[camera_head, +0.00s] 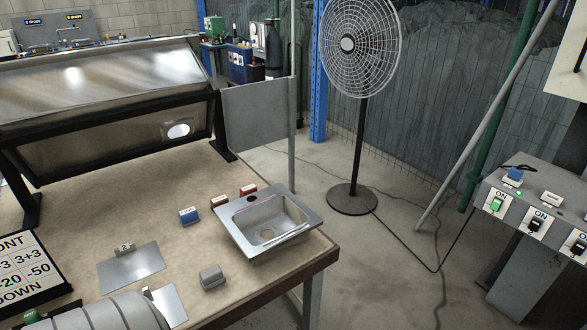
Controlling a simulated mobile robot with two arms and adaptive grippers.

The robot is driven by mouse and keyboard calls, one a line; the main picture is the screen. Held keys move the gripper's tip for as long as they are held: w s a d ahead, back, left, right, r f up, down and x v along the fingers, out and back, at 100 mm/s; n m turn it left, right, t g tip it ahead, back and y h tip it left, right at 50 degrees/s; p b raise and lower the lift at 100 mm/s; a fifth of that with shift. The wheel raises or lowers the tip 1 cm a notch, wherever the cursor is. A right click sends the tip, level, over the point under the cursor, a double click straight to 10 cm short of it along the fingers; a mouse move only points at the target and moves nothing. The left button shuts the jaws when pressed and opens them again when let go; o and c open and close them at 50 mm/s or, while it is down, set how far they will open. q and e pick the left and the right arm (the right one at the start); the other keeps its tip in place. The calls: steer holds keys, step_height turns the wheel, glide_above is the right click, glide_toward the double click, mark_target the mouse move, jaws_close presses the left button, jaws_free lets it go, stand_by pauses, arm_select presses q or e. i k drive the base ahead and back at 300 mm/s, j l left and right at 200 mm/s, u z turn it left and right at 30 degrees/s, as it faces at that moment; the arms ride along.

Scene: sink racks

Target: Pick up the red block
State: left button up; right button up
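Neither of my grippers is in view.
A grey block (211,277) and metal plates, one with a tag "2" (124,248), lie on the bench (185,252). A sloped metal hood on black legs (110,120) stands behind. A fan (361,45) and a switch console (535,203) stand to the right.

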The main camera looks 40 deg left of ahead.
mark_target(251, 188)
steer(key=i+l, duration=0.15)
steer(key=i, duration=0.9)
steer(key=i+u, duration=0.2)
steer(key=u, duration=0.2)
steer(key=i+l+u, duration=0.1)
steer(key=i+u, duration=0.15)
steer(key=u, duration=0.15)
steer(key=i+l+u, duration=0.1)
steer(key=u, duration=0.3)
steer(key=i+l+u, duration=0.25)
steer(key=u, duration=0.15)
steer(key=i+l+u, duration=0.1)
steer(key=u, duration=0.3)
steer(key=i+l+u, duration=0.15)
steer(key=u, duration=0.25)
steer(key=i+l+u, duration=0.1)
steer(key=u, duration=0.3)
steer(key=i+l+u, duration=0.1)
steer(key=l+u, duration=0.4)
steer(key=u, duration=0.3)
steer(key=i+l+u, duration=0.1)
steer(key=l+u, duration=0.9)
steer(key=l, duration=0.45)
steer(key=i+u, duration=0.05)
